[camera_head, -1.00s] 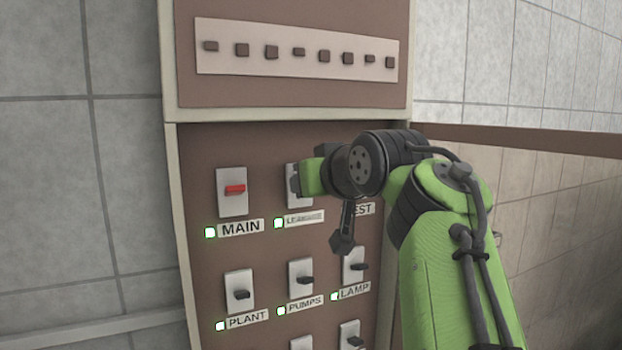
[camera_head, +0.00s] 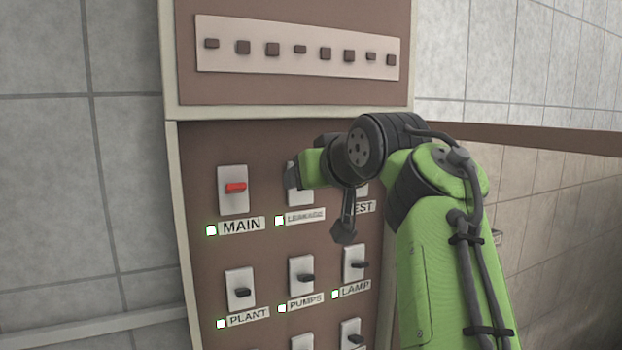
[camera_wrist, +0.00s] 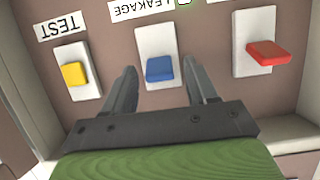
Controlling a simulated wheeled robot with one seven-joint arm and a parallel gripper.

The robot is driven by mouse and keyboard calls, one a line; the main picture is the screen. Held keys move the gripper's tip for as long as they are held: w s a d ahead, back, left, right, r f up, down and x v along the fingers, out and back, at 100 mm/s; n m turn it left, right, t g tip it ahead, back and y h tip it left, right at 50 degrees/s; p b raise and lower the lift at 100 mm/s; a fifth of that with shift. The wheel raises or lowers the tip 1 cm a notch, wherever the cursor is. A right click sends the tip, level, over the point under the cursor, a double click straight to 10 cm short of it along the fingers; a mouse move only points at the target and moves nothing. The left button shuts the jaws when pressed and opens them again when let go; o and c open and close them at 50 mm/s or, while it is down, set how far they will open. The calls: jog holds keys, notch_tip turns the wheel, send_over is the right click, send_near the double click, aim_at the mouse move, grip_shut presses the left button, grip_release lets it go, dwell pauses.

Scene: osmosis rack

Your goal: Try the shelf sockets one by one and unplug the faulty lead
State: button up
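No shelf socket or plugged lead is visible; the views show a panel of labelled switches. My gripper (camera_head: 291,175) is at the LEAKAGE switch in the upper row and partly hides it in the head view. In the wrist view my gripper (camera_wrist: 160,68) is open, one finger on each side of the blue LEAKAGE switch (camera_wrist: 160,69). I cannot tell whether either finger touches it. The red MAIN switch (camera_head: 235,187) is left of my gripper; it also shows in the wrist view (camera_wrist: 268,53). The yellow TEST switch (camera_wrist: 75,73) is on the other side.
The PLANT (camera_head: 241,292), PUMPS (camera_head: 306,278) and LAMP (camera_head: 358,265) switches sit in the row below. Green-edged indicators glow beside several labels. A strip (camera_head: 290,62) of small brown knobs is above. A brown rail (camera_head: 520,138) runs along the right wall.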

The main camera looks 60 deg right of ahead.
jog(key=v, duration=1.5)
jog(key=shift+s+a+b, duration=0.15)
jog(key=shift+s+b, duration=0.15)
jog(key=shift+s, duration=0.05)
jog(key=shift+w, duration=0.1)
